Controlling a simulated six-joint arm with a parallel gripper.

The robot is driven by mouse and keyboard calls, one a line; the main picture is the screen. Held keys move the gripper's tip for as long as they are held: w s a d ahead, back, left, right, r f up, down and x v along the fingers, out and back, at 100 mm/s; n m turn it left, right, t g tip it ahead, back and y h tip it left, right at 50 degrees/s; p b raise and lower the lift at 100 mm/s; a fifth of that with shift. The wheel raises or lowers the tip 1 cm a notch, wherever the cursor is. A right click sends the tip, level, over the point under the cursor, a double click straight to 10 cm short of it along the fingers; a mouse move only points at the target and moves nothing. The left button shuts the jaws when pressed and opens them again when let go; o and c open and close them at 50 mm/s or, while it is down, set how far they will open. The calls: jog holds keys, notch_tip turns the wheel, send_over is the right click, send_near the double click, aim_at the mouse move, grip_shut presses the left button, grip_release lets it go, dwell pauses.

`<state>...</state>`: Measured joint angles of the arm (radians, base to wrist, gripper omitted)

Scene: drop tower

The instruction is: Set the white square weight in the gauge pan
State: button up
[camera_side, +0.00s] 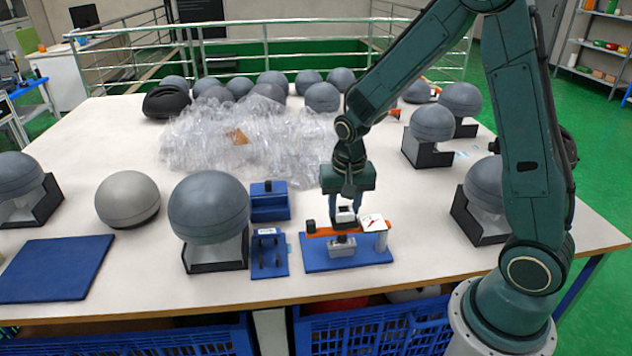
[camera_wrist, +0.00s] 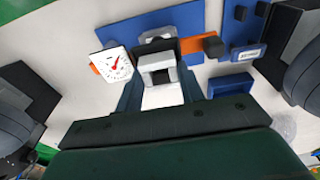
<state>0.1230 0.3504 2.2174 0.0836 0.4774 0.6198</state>
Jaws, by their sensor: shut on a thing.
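My gripper (camera_side: 346,197) points down over the gauge and is shut on the white square weight (camera_side: 345,214). In the wrist view the weight (camera_wrist: 157,62) sits between the two fingers of my gripper (camera_wrist: 160,85). The gauge has a blue base (camera_side: 318,262), an orange beam (camera_side: 322,232) and a white dial (camera_side: 373,222) with a red needle. A grey pan (camera_side: 341,247) is low at the beam's middle, below the weight. In the wrist view the weight partly hides the grey part behind it. I cannot tell whether the weight touches the gauge.
A blue stand with posts (camera_side: 269,254) and a blue box (camera_side: 269,202) stand left of the gauge. A grey ball on a black holder (camera_side: 209,207) is further left. Crumpled clear plastic (camera_side: 245,140) lies behind. The table's front edge is close to the gauge.

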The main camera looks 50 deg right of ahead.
aim_at(345, 213)
jog(key=shift+f, duration=0.65)
jog(key=o, duration=0.8)
jog(key=shift+o, duration=0.2)
notch_tip(345, 213, up, 11)
jog(key=a, duration=0.1)
jog(key=shift+s, duration=0.45)
dwell(0.9)
dwell(0.4)
jog(key=s+a+r+n+t, duration=0.2)
jog(key=s+r+n, duration=0.2)
jog(key=s, duration=0.4)
jog(key=s+a+r+n+t+y, duration=0.1)
jog(key=s+a+r+n+t, duration=0.1)
jog(key=s+r+n, duration=0.3)
jog(key=s+a, duration=0.1)
jog(key=s, duration=0.3)
jog(key=shift+s+a+r+t, duration=0.2)
jog(key=shift+a+r+t, duration=0.1)
jog(key=shift+r, duration=0.1)
